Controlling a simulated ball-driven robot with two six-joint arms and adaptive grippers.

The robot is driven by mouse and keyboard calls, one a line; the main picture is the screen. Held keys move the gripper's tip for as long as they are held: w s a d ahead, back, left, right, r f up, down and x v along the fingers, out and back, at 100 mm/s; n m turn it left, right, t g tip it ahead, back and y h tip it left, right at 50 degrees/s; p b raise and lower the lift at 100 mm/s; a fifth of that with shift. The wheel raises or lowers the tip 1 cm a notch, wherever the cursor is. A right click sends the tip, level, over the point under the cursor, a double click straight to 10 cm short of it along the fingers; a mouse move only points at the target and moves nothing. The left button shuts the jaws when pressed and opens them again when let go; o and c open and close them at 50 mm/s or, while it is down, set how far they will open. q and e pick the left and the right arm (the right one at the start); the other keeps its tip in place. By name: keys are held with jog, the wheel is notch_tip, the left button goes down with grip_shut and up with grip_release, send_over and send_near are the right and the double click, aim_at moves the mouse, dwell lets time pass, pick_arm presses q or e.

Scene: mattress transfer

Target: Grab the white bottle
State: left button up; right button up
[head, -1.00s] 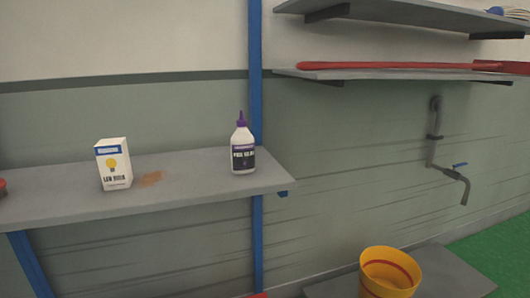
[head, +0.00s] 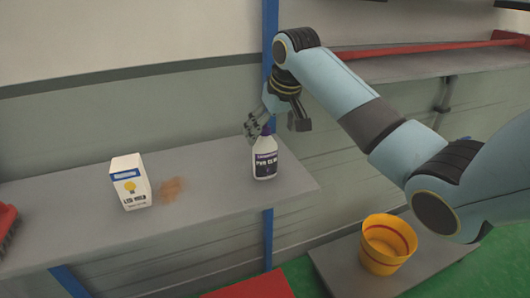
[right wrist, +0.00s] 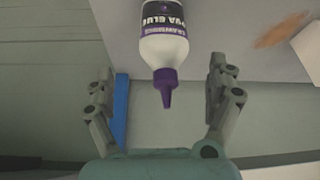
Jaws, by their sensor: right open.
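The white bottle (head: 264,160) stands upright near the right end of the grey shelf (head: 215,205). It has a purple cap and a dark label that reads as glue. My right gripper (head: 276,126) is above the bottle, at its cap, and hides part of the cap in the head view. In the right wrist view the bottle (right wrist: 163,35) shows upside down, its purple nozzle pointing between the open fingers of my right gripper (right wrist: 164,95). The fingers are apart on both sides, with clear gaps to the bottle. My left gripper is not in view.
A white light bulb box (head: 131,182) stands left of the bottle, beside a brown stain (head: 173,188). A red brush (head: 5,228) lies at the shelf's left end. A blue post (head: 268,225) runs behind the shelf. A yellow bucket (head: 388,245) stands lower right.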

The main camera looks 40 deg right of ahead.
aim_at(265, 146)
jog(key=shift+w+f, duration=0.3)
jog(key=shift+f, duration=0.5)
jog(key=x, duration=0.3)
jog(key=p+x, duration=0.1)
jog(key=shift+a+f, duration=0.25)
jog(key=shift+a, duration=0.05)
jog(key=shift+w+f, duration=0.1)
jog(key=shift+f, duration=0.2)
jog(key=c, duration=0.3)
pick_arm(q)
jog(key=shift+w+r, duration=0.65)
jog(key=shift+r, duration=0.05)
pick_arm(e)
jog(key=shift+r, duration=0.1)
jog(key=c, duration=1.2)
